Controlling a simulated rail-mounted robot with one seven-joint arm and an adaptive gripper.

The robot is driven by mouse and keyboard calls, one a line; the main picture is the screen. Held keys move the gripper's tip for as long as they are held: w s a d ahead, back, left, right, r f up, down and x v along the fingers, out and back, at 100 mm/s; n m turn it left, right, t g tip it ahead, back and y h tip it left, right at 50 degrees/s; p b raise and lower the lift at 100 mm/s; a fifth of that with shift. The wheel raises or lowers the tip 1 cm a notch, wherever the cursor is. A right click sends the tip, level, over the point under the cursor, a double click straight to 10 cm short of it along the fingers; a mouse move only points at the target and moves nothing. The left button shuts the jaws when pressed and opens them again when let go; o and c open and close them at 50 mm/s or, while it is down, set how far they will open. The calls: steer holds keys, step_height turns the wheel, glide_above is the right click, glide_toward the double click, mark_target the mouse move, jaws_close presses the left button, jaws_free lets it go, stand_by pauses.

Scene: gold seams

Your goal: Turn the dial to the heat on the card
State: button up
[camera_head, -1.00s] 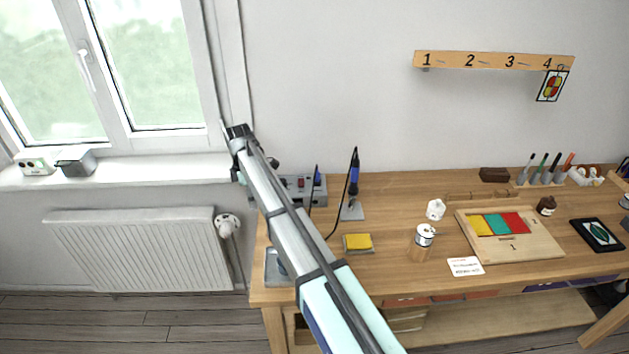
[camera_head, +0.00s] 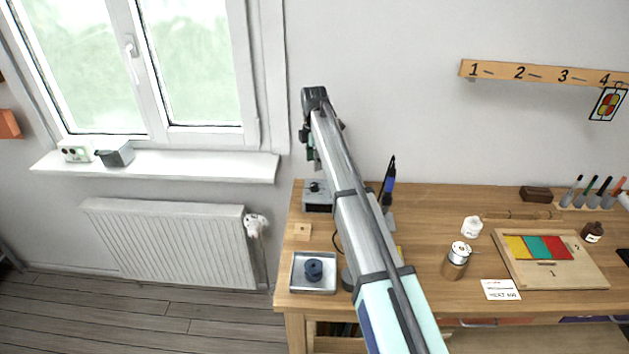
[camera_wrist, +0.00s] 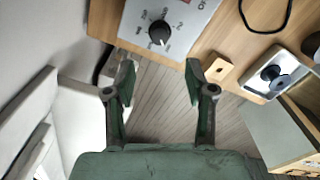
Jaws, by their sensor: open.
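The dial is a black round knob (camera_wrist: 159,32) on a light grey box, with printed marks around it too small to read surely. A short white mark shows on the knob's lower edge. The box also shows in the head view (camera_head: 318,206), at the table's back left, partly behind my arm. My gripper (camera_wrist: 160,73) is open and empty, its fingers apart, with the knob beyond the gap between them and not touched. In the head view my gripper (camera_head: 313,158) hangs above the box. A white card (camera_head: 500,289) lies near the table's front edge; its writing is unreadable.
A metal tray (camera_head: 314,287) with a dark blue spool-like piece and a small wooden block (camera_head: 302,231) lie in front of the box. A soldering iron (camera_head: 390,178) stands right of my arm. The windowsill (camera_head: 160,166) and radiator (camera_head: 170,240) are left of the table.

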mark_target(314, 184)
step_height(314, 184, down, 10)
steer(key=shift+r+p, duration=0.1)
steer(key=shift+p, duration=1.1)
jaws_close()
